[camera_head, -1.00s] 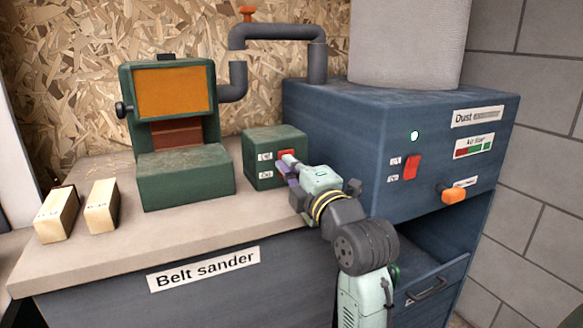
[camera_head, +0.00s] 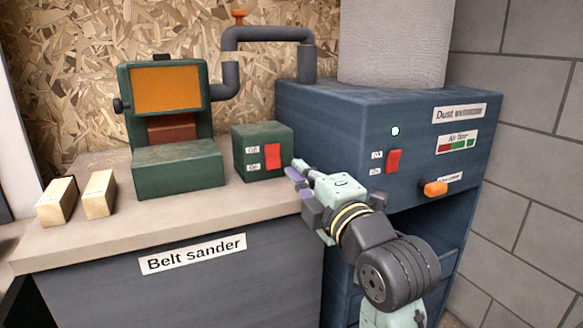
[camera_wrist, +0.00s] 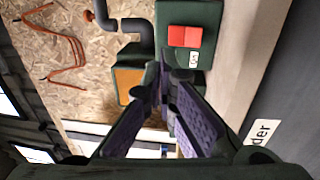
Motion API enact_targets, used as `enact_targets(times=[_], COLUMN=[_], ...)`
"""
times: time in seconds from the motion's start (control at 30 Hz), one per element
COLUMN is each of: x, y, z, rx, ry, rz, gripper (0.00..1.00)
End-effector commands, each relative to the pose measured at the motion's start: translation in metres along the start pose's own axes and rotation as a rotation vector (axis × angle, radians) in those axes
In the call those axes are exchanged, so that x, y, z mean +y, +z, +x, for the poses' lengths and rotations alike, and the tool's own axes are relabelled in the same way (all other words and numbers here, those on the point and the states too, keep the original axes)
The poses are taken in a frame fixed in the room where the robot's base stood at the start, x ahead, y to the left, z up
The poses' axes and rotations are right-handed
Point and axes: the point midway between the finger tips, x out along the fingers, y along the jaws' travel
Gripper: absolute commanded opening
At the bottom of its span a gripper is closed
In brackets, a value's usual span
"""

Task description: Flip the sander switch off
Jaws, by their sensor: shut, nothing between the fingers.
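The belt sander (camera_head: 178,170) is a green machine with an orange panel, standing on the bench. To its right is a small green switch box (camera_head: 250,139) with a red rocker switch (camera_head: 272,156) and two small white labels on its front. In the wrist view the red switch (camera_wrist: 185,37) shows above my fingertips, with one label below it. My gripper (camera_head: 293,172) is shut and empty. It is just right of the switch box in the head view and appears apart from the switch.
A blue dust collector (camera_head: 350,120) stands at the right with its own red switch (camera_head: 393,161), a lit round lamp (camera_head: 395,131) and an orange handle (camera_head: 436,188). Two wooden blocks (camera_head: 100,194) lie at the bench's left. A grey pipe (camera_head: 231,75) runs behind.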

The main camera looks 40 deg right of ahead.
Motion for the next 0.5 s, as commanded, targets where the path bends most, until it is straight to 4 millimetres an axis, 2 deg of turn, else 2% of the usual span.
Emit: enact_targets(times=[0.2,0.5], x=[0.004,0.005], y=[0.000,0.000], z=[-0.018,-0.019], rx=[0.000,0.000], ry=[0.000,0.000], rz=[0.000,0.000], gripper=[0.00,0.00])
